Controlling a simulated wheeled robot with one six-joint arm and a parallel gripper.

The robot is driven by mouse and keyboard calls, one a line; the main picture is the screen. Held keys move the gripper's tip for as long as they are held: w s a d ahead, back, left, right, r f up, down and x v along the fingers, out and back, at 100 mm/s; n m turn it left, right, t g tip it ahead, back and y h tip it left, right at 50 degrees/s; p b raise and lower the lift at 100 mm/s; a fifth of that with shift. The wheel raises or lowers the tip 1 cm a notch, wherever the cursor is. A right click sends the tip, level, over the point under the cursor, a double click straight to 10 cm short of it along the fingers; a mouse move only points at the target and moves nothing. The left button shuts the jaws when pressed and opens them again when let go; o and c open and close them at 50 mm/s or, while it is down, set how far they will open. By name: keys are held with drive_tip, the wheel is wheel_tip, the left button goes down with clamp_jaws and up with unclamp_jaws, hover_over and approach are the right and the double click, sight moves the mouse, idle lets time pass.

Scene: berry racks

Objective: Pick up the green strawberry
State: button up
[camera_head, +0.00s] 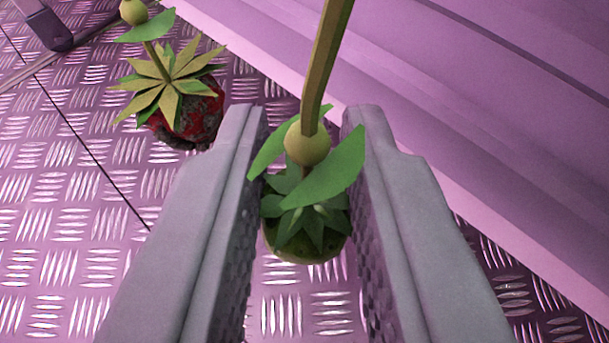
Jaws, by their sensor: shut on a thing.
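The green strawberry (308,245) is between the two grey fingers of my gripper (306,225). Its leafy cap faces the camera, and a thick stem with a pale round knob and two leaves rises from it toward the top of the picture. My gripper is shut on the strawberry, with a finger at its left side and one at its right. Much of the berry's body is hidden under its leaves.
A red strawberry with dark patches (185,118) hangs at the upper left, left of my left finger. A smooth pink-lit panel (480,130) runs diagonally along the right. Treaded metal plate flooring (70,220) lies below. A dark bar (45,25) shows at the top left.

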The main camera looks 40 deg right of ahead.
drive_tip(key=shift+r, duration=0.1)
drive_tip(key=a, duration=0.6)
drive_tip(key=s+a, duration=0.1)
drive_tip(key=a, duration=1.1)
drive_tip(key=shift+s, duration=0.2)
drive_tip(key=shift+c, duration=0.2)
drive_tip(key=shift+a, duration=0.15)
drive_tip(key=shift+s+a, duration=0.2)
drive_tip(key=shift+a, duration=2.15)
drive_tip(key=shift+w, duration=0.1)
